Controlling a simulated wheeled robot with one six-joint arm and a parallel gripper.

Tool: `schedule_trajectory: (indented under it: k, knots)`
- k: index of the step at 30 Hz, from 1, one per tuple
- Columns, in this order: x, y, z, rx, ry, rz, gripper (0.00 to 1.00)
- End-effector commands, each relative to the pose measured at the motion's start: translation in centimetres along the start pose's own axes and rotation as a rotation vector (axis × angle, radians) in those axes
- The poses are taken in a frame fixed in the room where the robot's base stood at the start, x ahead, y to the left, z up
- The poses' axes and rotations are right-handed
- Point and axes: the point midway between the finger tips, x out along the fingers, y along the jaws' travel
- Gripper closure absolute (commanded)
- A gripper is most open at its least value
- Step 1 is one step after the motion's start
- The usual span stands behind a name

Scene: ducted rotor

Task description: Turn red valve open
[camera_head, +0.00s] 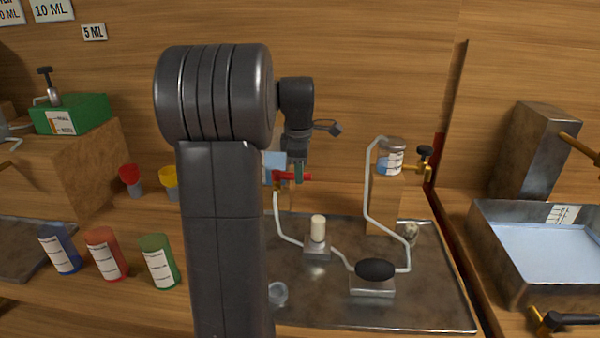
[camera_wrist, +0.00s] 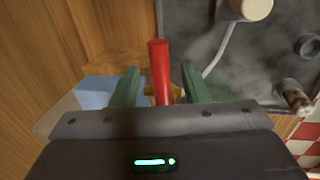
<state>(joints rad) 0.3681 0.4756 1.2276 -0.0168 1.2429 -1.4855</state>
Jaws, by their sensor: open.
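The red valve handle (camera_wrist: 160,72) shows in the wrist view as a red bar pointing away from my gripper. It lies between the two green fingers of my gripper (camera_wrist: 162,88), which stand apart with a gap on each side. A brass valve body (camera_wrist: 177,91) shows beside the handle. In the head view the red valve handle (camera_head: 294,176) points to the right, just under my gripper (camera_head: 296,173). My arm hides part of the valve and the container behind it.
A metal tray (camera_head: 440,300) holds a white-capped piece (camera_head: 318,229), a black knob on a block (camera_head: 374,270) and light tubing. A jar (camera_head: 391,158) with a black-handled valve (camera_head: 424,160) stands to the right. Blue, red and green cups (camera_head: 158,262) stand left of my arm.

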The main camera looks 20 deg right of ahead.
Motion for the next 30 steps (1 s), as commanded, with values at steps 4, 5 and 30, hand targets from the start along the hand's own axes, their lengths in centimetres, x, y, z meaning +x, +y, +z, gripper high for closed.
schedule_trajectory:
  k: [4, 5, 30]
  knots:
    - [0.84, -0.03, 0.01, 0.000, 0.000, 0.000, 0.59]
    - [0.90, -0.02, 0.01, 0.000, 0.000, 0.001, 0.59]
    - [0.81, -0.21, -0.03, 0.028, -0.006, 0.000, 1.00]
